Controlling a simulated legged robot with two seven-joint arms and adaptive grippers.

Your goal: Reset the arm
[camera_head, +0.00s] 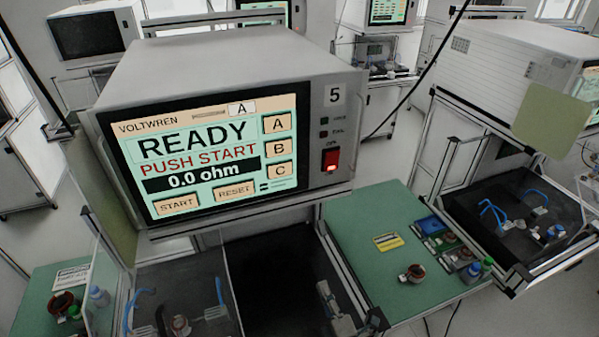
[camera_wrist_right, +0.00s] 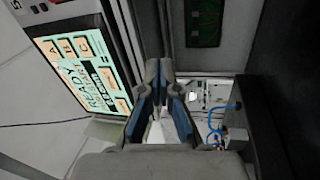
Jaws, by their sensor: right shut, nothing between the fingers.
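The tester (camera_head: 230,80), numbered 5, has a lit screen (camera_head: 200,150) reading READY, PUSH START and 0.0 ohm, with START and RESET buttons. My right gripper (camera_head: 332,302) is low in the head view, below the tester and in front of the dark test bay. In the right wrist view my right gripper (camera_wrist_right: 159,66) is shut and empty, its blue-padded fingers closing at the tips. The tester's screen (camera_wrist_right: 85,70) shows at the upper left there, apart from the fingers. A stator (camera_head: 181,324) sits in the bay's lower left. My left gripper is not seen.
A green bench (camera_head: 370,215) at the right holds another stator (camera_head: 412,273), a yellow card (camera_head: 388,241) and several small parts. Bay frame rails (camera_head: 345,270) stand close to my right gripper. Another test station (camera_head: 515,220) is farther right.

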